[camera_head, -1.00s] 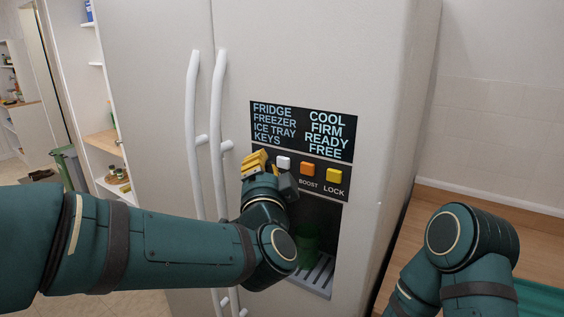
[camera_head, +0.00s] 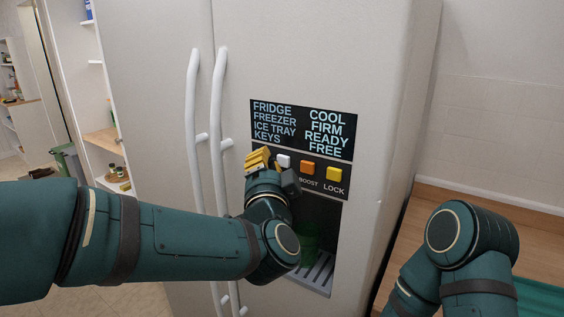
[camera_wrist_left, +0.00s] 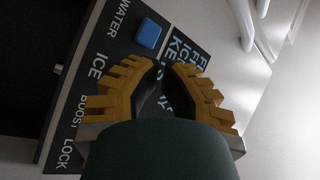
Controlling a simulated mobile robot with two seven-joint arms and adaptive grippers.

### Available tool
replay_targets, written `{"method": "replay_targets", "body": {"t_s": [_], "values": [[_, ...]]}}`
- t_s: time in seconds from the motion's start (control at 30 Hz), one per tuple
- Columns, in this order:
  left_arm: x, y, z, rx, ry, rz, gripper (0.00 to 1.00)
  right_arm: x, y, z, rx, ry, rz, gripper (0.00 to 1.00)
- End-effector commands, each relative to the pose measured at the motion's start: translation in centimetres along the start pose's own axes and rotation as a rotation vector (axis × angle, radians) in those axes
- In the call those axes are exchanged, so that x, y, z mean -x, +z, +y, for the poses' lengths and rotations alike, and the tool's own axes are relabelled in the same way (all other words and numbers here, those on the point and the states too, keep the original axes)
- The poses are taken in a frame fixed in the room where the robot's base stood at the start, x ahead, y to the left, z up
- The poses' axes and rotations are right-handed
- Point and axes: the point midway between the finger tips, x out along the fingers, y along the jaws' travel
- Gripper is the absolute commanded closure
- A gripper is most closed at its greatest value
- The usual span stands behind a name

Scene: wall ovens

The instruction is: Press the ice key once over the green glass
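The fridge's dispenser panel (camera_head: 345,181) carries a white key (camera_head: 283,161), an orange key over BOOST (camera_head: 307,169) and a yellow key over LOCK (camera_head: 333,175). The ICE label (camera_wrist_left: 98,66) reads in the left wrist view, but its key is hidden behind my fingers there. A blue key (camera_wrist_left: 148,33) lies by WATER, clear of the fingers. My left gripper (camera_head: 258,157) is shut and empty, just left of the white key; its fingertips (camera_wrist_left: 166,66) are close to the panel, contact unclear. The green glass (camera_head: 309,240) stands dimly in the recess. My right gripper is out of view.
A slatted drip tray (camera_head: 321,272) forms the recess floor. Two long door handles (camera_head: 216,130) stand out left of my left gripper. A wooden counter (camera_head: 475,200) lies right of the fridge, behind my right arm.

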Motion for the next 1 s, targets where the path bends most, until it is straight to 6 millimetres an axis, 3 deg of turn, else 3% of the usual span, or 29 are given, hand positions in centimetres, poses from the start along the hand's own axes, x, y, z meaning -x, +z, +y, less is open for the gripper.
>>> {"method": "replay_targets", "body": {"t_s": [1.0], "values": [[-0.69, -0.38, 0.36, 0.0, 0.0, 0.0, 1.0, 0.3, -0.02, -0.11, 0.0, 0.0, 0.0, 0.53]]}}
